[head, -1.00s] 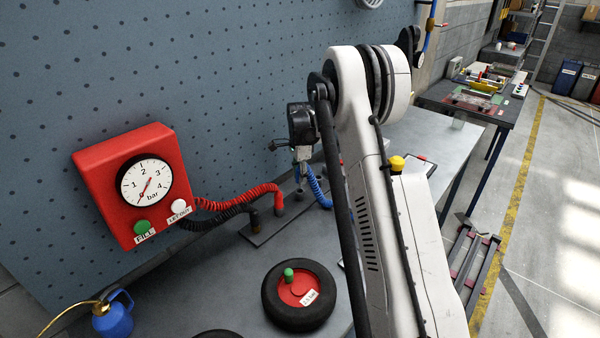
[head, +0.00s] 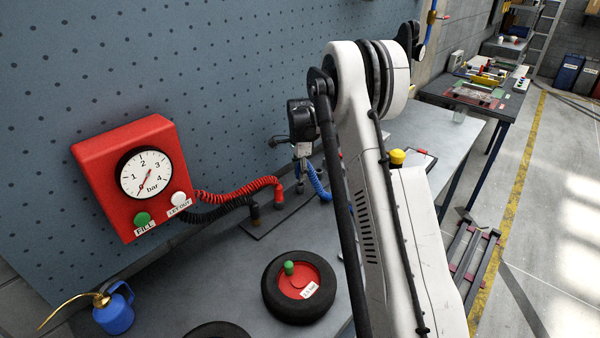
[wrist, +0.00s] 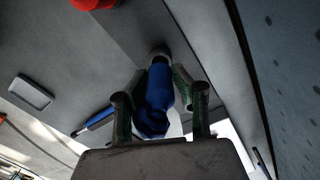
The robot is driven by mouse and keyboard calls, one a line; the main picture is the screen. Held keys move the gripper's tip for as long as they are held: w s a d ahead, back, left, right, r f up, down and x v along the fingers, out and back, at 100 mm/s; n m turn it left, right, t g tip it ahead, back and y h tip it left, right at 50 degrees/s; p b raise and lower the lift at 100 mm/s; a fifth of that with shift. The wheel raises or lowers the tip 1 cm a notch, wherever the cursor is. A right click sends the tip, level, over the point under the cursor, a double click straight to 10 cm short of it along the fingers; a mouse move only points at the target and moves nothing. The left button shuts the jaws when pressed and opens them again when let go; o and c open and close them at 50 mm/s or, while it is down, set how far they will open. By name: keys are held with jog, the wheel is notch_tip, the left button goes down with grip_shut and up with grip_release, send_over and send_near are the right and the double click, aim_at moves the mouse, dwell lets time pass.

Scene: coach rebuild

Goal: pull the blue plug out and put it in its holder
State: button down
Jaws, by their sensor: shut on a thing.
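The blue plug (wrist: 158,88) is between the fingers of my gripper (wrist: 160,98) in the wrist view, and the gripper is shut on it. Its far end meets a round grey fitting (wrist: 160,51); I cannot tell whether it is still seated. In the head view my gripper (head: 302,164) points down just above a grey post (head: 299,187) on a dark strip (head: 262,220). The blue coiled hose (head: 317,183) hangs at its right, partly behind my arm. I cannot make out which part is the plug's holder.
A red coiled hose (head: 235,194) and a black one (head: 222,213) run from the red gauge box (head: 135,175) to the strip, close left of my gripper. A wheel (head: 300,288) and a blue oil can (head: 114,312) are on the bench. The pegboard wall (head: 230,70) stands close behind.

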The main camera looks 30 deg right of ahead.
jog(key=shift+f+b, duration=1.3)
jog(key=shift+f, duration=0.2)
jog(key=c, duration=1.3)
grip_release()
jog(key=shift+c, duration=0.2)
jog(key=shift+r, duration=0.1)
notch_tip(320, 180, up, 12)
jog(key=shift+f, duration=0.1)
